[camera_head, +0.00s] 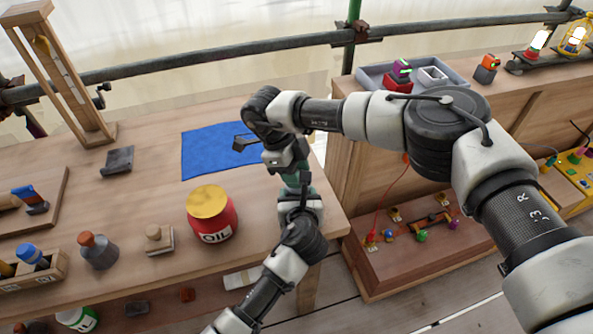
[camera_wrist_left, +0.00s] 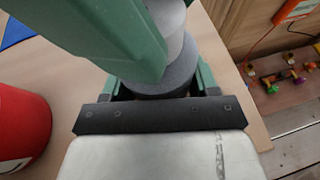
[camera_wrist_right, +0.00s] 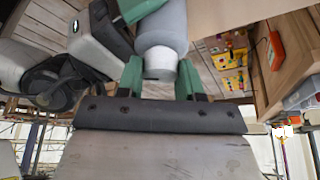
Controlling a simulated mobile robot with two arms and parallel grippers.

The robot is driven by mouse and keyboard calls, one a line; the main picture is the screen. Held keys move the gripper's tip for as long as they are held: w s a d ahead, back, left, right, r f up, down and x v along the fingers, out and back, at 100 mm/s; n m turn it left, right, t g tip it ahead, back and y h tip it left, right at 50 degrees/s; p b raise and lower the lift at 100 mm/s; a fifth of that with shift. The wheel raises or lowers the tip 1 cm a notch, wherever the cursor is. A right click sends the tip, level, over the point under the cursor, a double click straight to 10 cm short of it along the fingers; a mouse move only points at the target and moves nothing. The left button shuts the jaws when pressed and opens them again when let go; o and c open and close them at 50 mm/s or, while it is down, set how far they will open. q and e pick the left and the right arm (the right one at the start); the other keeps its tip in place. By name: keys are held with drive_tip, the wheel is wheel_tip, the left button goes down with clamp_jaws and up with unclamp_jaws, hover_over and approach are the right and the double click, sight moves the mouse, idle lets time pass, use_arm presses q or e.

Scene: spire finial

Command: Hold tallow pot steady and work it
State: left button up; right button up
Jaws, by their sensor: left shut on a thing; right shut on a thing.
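The tallow pot is a small grey, rounded piece with a paler part, seen at close range in the left wrist view (camera_wrist_left: 178,72) and in the right wrist view (camera_wrist_right: 163,28). My left gripper (camera_head: 297,187), coming up from below in the head view, is shut on its darker grey part. My right gripper (camera_head: 291,172) comes down from above and is shut on the other end, where a white tip shows between its green fingers. In the head view the two grippers meet above the bench's right end and hide most of the pot.
A red oil tin (camera_head: 212,222) with a yellow lid stands left of my left gripper. A blue cloth (camera_head: 212,150) lies behind it. A wooden block (camera_head: 159,240), a grey bottle (camera_head: 98,251) and a wooden frame (camera_head: 75,85) are farther left. A side bench (camera_head: 340,180) stands right.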

drive_tip(key=o, duration=0.9)
drive_tip(key=shift+o, duration=0.2)
drive_tip(key=shift+r, duration=0.1)
drive_tip(key=v, duration=1.2)
drive_tip(key=shift+d, duration=0.1)
